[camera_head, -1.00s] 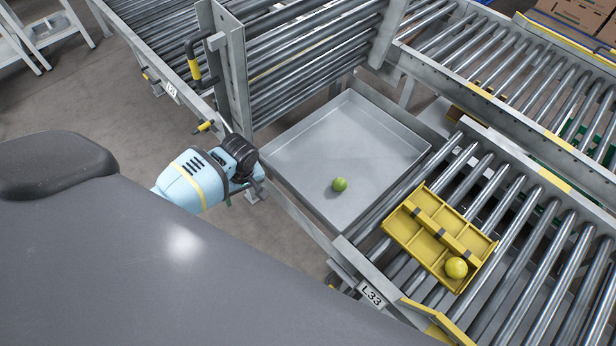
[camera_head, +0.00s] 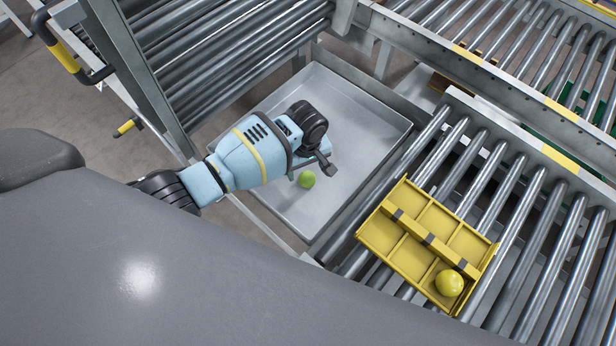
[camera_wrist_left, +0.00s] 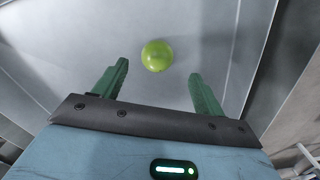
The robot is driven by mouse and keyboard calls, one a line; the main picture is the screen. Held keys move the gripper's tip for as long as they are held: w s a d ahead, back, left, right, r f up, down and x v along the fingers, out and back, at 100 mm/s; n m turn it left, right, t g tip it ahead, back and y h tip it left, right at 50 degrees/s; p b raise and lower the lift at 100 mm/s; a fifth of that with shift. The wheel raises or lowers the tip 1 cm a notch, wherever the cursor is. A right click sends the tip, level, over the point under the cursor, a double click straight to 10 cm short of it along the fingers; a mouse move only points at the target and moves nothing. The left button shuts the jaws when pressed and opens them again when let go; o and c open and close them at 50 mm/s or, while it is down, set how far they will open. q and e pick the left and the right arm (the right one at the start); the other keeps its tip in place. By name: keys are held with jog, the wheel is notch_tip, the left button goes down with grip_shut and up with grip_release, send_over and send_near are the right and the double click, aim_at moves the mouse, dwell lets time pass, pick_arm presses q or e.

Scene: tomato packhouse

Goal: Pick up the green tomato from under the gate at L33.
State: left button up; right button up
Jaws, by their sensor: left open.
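The green tomato (camera_head: 307,179) lies on the floor of the grey metal tray (camera_head: 352,117) under the raised roller gate (camera_head: 215,55). My left gripper (camera_head: 322,170) is over the tray, close to the tomato in the head view. In the left wrist view, the tomato (camera_wrist_left: 157,56) sits just beyond the two green fingertips and between their lines. The left gripper (camera_wrist_left: 158,80) is open with nothing between its fingers. My right gripper is not in view. The L33 label is not visible now.
A yellow divided tray (camera_head: 415,228) with a yellow tomato (camera_head: 449,283) in one corner rests on the roller conveyor (camera_head: 520,235) at right. The grey tray has raised walls. The gate's upright post (camera_head: 125,65) and yellow-banded handle (camera_head: 62,50) stand at left.

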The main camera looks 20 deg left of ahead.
aim_at(307, 176)
pick_arm(q)
jog(key=shift+w+f+b, duration=0.2)
jog(key=shift+f+b, duration=1.45)
jog(key=shift+f, duration=1.65)
jog(key=shift+r, duration=0.1)
jog(key=shift+c, duration=0.8)
jog(key=c, duration=0.6)
